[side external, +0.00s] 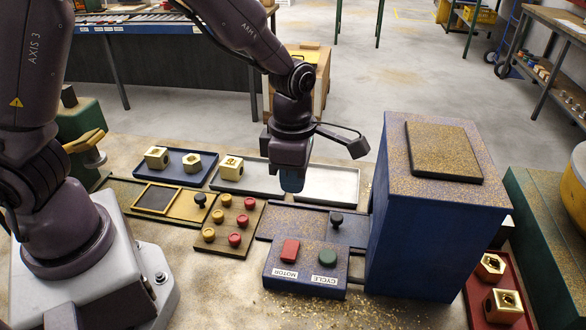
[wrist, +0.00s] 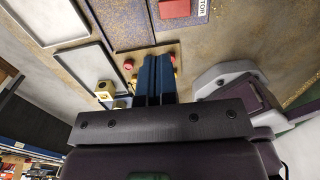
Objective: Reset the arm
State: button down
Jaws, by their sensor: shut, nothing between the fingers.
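My gripper (side external: 292,183) is in the middle of the side external view, pointing down above the bench near the left end of the silver tray. Its blue fingers are together and empty; they also show shut in the wrist view (wrist: 155,78). My arm reaches over from the left. Below the fingers lie a board of red and yellow buttons (side external: 232,225) and a blue control box (side external: 307,268) with a red MOTOR button (side external: 290,250) and a green CYCLE button (side external: 328,258).
A tall blue machine housing (side external: 430,220) stands right of the gripper. A red tray (side external: 500,315) at the right holds brass pieces. Brass chips litter the bench front.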

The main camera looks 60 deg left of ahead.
jog(key=s+a+r+m+t, duration=0.3)
jog(key=s+r+m, duration=0.4)
jog(key=m, duration=0.6)
jog(key=s+a+r+m+t, duration=0.2)
jog(key=s+a+r+m, duration=0.2)
jog(key=s+r+m, duration=0.3)
notch_tip(320, 180, up, 4)
jog(key=m, duration=0.7)
jog(key=shift+s+a+t+y, duration=0.15)
jog(key=shift+a+t+y, duration=0.15)
jog(key=shift+t, duration=0.1)
